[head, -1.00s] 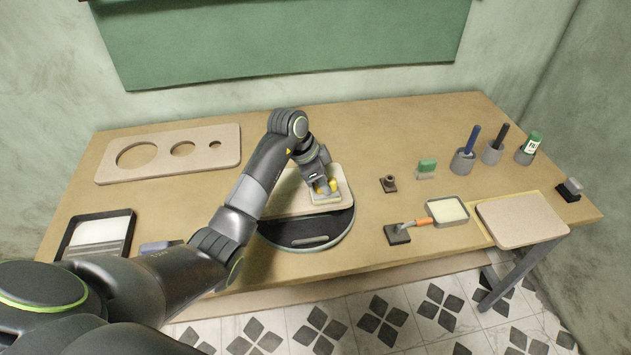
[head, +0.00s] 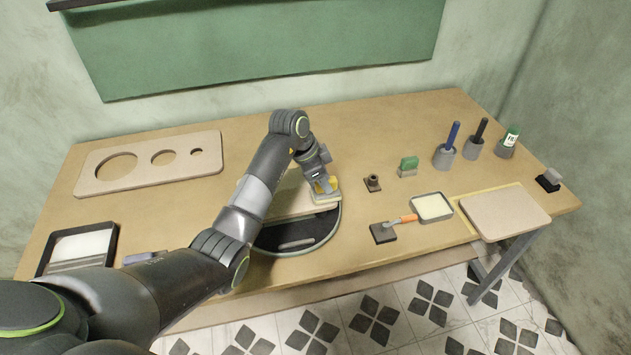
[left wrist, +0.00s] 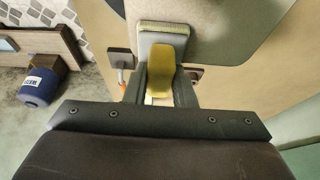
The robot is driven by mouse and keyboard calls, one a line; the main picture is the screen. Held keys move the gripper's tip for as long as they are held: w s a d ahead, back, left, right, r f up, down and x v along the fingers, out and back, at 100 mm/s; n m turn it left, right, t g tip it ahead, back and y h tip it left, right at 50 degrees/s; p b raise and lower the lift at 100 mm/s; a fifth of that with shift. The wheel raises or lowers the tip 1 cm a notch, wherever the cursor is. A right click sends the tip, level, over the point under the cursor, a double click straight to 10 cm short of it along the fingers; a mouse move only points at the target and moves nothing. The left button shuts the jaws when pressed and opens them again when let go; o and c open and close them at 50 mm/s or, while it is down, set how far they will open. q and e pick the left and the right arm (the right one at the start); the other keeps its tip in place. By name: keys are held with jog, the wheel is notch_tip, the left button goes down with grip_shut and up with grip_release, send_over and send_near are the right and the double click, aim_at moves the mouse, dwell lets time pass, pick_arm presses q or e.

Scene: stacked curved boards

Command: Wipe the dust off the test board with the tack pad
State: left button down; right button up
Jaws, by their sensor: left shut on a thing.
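The test board (head: 287,203), a pale beige curved board, lies on the dark round turntable (head: 298,238) in the middle of the bench, partly hidden by my left arm. My left gripper (head: 323,184) is shut on the yellow handle of the tack pad (head: 326,197), at the board's right end. In the left wrist view the yellow handle (left wrist: 161,70) sits between the fingers, with the pad's pale edge (left wrist: 162,30) against the board (left wrist: 215,20). Whether dust remains is too small to tell. My right gripper is not in view.
To the right are an orange-handled brush (head: 402,220), a pale-filled tray (head: 432,207), a green block (head: 408,164) and another board (head: 505,215) on a yellow mat. Cups with tools stand behind. A holed template (head: 135,178) and a dark tray (head: 50,262) lie left.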

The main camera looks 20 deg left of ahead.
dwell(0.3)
pick_arm(q)
jog(key=shift+w+a+f+b, duration=0.1)
jog(key=shift+w+a+b, duration=0.35)
jog(key=shift+w, duration=0.25)
jog(key=shift+w+a+b, duration=0.3)
jog(key=shift+w+a, duration=0.1)
jog(key=shift+w, duration=0.3)
jog(key=shift+w+a, duration=0.2)
jog(key=shift+w, duration=0.15)
jog(key=w+b, duration=0.1)
jog(key=w+a+b, duration=0.1)
jog(key=shift+w+a+b, duration=0.25)
jog(key=shift+w+b, duration=0.05)
jog(key=shift+b, duration=0.1)
jog(key=shift+w+a+b, duration=0.25)
jog(key=shift+w+b, duration=0.05)
jog(key=shift+w, duration=0.05)
jog(key=shift+a, duration=0.1)
